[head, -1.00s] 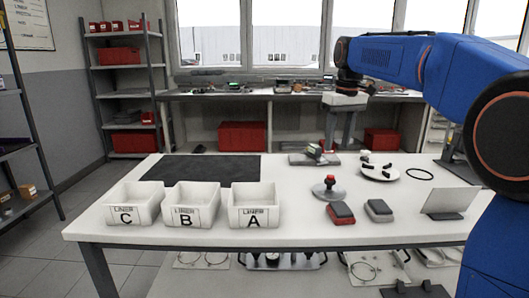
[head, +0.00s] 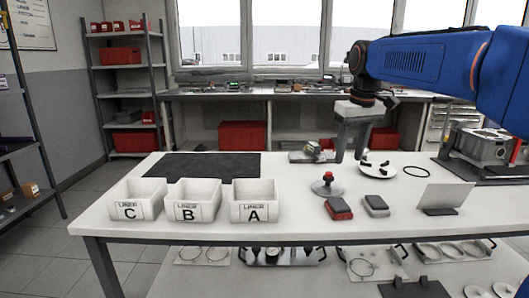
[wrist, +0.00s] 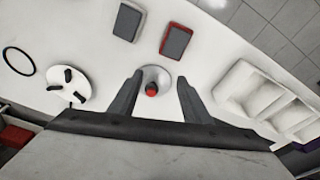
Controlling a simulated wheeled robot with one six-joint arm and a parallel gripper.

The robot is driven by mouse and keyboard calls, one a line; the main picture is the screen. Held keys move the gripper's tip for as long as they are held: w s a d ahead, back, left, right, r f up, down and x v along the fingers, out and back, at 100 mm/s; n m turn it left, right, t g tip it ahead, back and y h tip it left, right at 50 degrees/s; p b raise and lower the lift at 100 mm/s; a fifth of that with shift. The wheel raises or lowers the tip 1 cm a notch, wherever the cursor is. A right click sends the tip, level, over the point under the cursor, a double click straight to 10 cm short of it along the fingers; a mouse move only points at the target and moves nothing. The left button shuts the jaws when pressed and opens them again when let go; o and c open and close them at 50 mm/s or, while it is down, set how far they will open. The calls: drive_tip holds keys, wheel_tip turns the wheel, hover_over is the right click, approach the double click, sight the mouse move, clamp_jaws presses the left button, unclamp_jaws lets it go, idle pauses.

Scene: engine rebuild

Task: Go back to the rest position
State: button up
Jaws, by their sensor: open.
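My gripper (head: 351,147) hangs above the back right part of the white table, its fingers pointing down, under my blue arm. In the wrist view my gripper (wrist: 158,98) has its two dark fingers wide apart, with nothing between them. A round grey disc with a red knob (head: 327,185) stands on the table below. It also shows in the wrist view (wrist: 152,90), in line with the gap between the fingers but lower down on the table.
White bins C (head: 124,210), B (head: 184,212) and A (head: 253,213) stand at the front left. A white round plate (head: 378,171) and an engine block (head: 485,147) are farther right.

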drive_tip(key=s+d+f+m+t, duration=0.1)
drive_tip(key=s+f, duration=0.6)
drive_tip(key=s, duration=0.3)
drive_tip(key=s+d+f+m+t, duration=0.1)
drive_tip(key=s+d+f, duration=0.1)
drive_tip(key=s+f, duration=0.6)
drive_tip(key=s+d+f+m, duration=0.1)
drive_tip(key=s+f, duration=0.6)
drive_tip(key=s, duration=0.6)
drive_tip(key=shift+s+d+f+m+t, duration=0.15)
drive_tip(key=shift+s+d+m+t, duration=0.15)
drive_tip(key=shift+d+t, duration=0.1)
